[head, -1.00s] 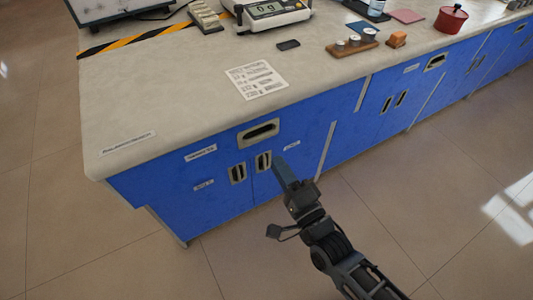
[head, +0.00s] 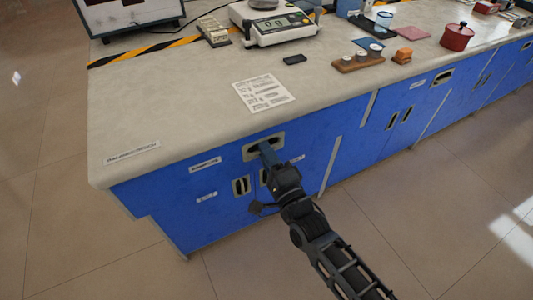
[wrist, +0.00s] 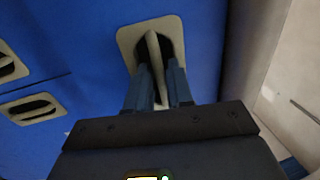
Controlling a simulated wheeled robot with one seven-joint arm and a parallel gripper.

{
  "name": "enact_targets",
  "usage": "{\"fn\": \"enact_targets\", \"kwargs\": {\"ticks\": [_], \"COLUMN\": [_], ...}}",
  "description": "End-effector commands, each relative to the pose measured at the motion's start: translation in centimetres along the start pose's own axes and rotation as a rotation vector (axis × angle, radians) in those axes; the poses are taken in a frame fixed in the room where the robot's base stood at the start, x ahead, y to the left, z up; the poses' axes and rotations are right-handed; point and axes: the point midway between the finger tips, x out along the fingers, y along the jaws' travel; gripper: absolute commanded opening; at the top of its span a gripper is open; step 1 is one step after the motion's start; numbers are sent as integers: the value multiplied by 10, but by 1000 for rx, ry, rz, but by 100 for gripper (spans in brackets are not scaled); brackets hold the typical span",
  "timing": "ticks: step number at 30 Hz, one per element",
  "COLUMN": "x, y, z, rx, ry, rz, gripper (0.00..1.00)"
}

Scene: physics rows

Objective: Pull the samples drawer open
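The blue drawer front (head: 305,136) under the near end of the counter top looks flush with the cabinet. Its beige recessed handle (head: 251,153) is partly covered by my gripper (head: 265,148), whose fingers reach into it. In the wrist view the handle's beige plate (wrist: 126,38) surrounds a dark recess with a bar (wrist: 153,48) across it. My gripper (wrist: 158,85) has one finger on each side of this bar and appears shut on it. The fingertips' contact is partly hidden. A white label (head: 205,164) left of the handle is too small to read.
Door handles (head: 241,186) sit below the drawer; one is partly behind my gripper. The counter top (head: 190,110) carries a printed sheet (head: 263,93), a scale (head: 275,28), a wooden rack (head: 357,62) and a red pot (head: 457,37). The floor (head: 440,200) before the cabinet is clear.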

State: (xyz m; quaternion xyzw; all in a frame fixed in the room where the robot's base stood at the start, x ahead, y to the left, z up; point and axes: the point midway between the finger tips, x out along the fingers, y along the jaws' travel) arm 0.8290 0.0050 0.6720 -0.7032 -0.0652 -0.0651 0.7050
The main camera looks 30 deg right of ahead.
Motion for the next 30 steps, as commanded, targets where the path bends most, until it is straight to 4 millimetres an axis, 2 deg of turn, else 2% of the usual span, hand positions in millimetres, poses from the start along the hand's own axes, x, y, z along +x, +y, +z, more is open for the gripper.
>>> {"fn": "enact_targets", "kwargs": {"ticks": [3, 10, 30], "x": [0, 0, -1], "y": [0, 0, 0], "z": [0, 0, 0], "rx": [0, 0, 0], "ry": [0, 0, 0], "rz": [0, 0, 1], "gripper": [20, 0, 0]}}
